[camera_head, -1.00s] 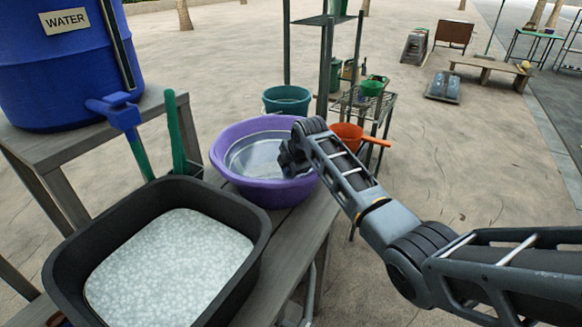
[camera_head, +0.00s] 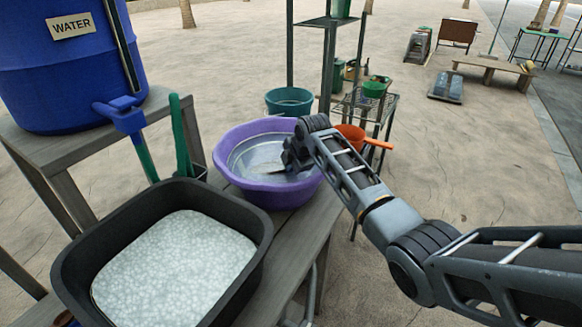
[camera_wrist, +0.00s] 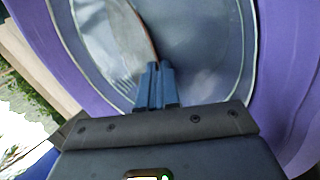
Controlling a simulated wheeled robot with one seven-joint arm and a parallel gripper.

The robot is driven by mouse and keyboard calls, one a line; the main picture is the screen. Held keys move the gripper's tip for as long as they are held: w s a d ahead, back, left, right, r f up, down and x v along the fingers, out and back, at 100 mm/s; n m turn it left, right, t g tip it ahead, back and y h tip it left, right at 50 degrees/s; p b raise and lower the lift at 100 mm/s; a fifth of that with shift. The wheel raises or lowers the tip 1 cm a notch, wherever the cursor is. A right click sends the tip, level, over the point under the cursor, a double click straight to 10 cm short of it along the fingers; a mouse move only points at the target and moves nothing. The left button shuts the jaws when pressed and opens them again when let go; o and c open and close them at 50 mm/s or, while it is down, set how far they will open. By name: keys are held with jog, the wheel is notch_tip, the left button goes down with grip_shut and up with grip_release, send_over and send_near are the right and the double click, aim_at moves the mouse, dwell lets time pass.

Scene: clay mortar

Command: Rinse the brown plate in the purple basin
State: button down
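The purple basin (camera_head: 232,137) stands on the wooden bench and holds clear water. My gripper (camera_head: 290,165) reaches down inside the basin's right side. In the wrist view my gripper (camera_wrist: 155,85) has its blue fingers close together on the lower end of the brown plate (camera_wrist: 122,45). The plate is seen tilted, with a thin brown edge and a pale, glossy face. A small part of the plate (camera_head: 268,170) shows in the head view, left of the fingers; the rest is hidden or blurred by the water.
A black tub (camera_head: 255,228) with foamy water stands at the front left. Brushes (camera_head: 180,135) stand in a holder behind it. A blue water barrel (camera_head: 70,90) is at the left. An orange pan (camera_head: 352,136) and a teal bucket (camera_head: 289,101) are beyond the basin.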

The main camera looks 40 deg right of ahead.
notch_tip(320, 180, up, 18)
jog(key=p, duration=0.4)
jog(key=shift+f+p, duration=0.2)
jog(key=shift+p, duration=0.2)
dwell(0.6)
dwell(1.0)
